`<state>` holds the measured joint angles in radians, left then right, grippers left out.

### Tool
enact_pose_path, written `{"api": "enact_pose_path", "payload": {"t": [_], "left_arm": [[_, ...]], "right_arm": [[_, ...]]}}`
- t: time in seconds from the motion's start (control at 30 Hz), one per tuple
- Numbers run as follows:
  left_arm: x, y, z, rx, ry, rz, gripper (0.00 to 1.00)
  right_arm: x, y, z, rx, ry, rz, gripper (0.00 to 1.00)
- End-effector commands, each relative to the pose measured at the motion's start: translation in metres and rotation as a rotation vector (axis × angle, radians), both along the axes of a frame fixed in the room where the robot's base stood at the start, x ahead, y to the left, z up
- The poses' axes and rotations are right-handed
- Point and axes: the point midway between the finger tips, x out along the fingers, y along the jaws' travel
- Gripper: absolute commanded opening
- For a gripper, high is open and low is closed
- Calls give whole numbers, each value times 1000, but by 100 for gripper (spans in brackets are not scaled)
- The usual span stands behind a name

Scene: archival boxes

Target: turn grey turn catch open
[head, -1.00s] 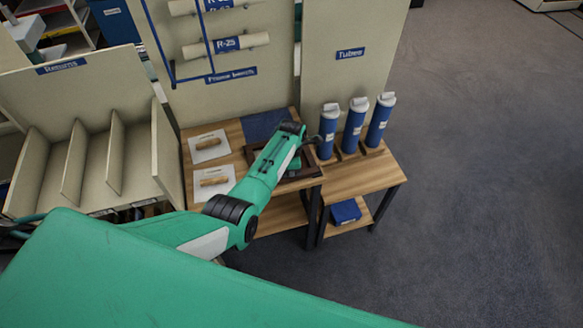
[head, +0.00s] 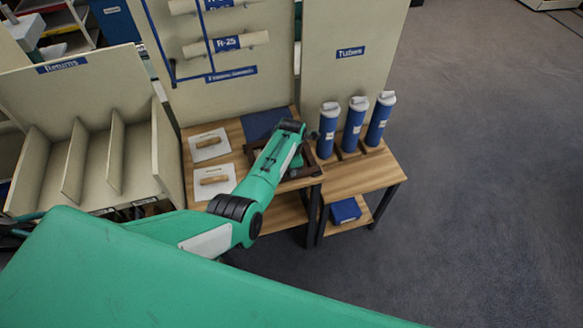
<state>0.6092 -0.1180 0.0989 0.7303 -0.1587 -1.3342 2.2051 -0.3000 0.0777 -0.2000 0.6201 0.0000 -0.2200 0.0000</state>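A dark brown wooden frame (head: 303,171) lies on the wooden workbench, partly covered by my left arm. The grey turn catch cannot be made out; my arm hides much of the frame. My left arm comes in from the lower left and reaches over the frame. Its dark wrist end is above the frame's far side, and a green part shows beneath it. The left fingertips are hidden behind the arm, so I cannot see whether they touch anything or are open. My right gripper is not in view.
Two white cards with wooden handles (head: 208,143) lie left of the frame, beside a dark blue mat (head: 264,124). Several blue tubes (head: 354,124) stand upright close on the right. A slotted returns rack (head: 88,165) is at the left. Open floor lies right.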

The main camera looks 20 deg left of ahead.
Motion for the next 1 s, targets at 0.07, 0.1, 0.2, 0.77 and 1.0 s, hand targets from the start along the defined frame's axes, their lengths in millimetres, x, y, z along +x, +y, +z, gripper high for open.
{"api": "enact_pose_path", "payload": {"t": [0.07, 0.1, 0.2, 0.77, 1.0], "left_arm": [[0, 0, 0, 0, 0, 0, 29], [0, 0, 0, -1, 1, -1, 29], [0, 0, 0, -1, 1, -1, 29], [0, -1, 45, -2, -3, -1, 29], [0, -1, 86, -2, -4, 0, 29]], "right_arm": [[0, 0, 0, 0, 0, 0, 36], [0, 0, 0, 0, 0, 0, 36], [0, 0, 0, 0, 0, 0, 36], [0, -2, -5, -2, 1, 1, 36], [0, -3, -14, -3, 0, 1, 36]]}}
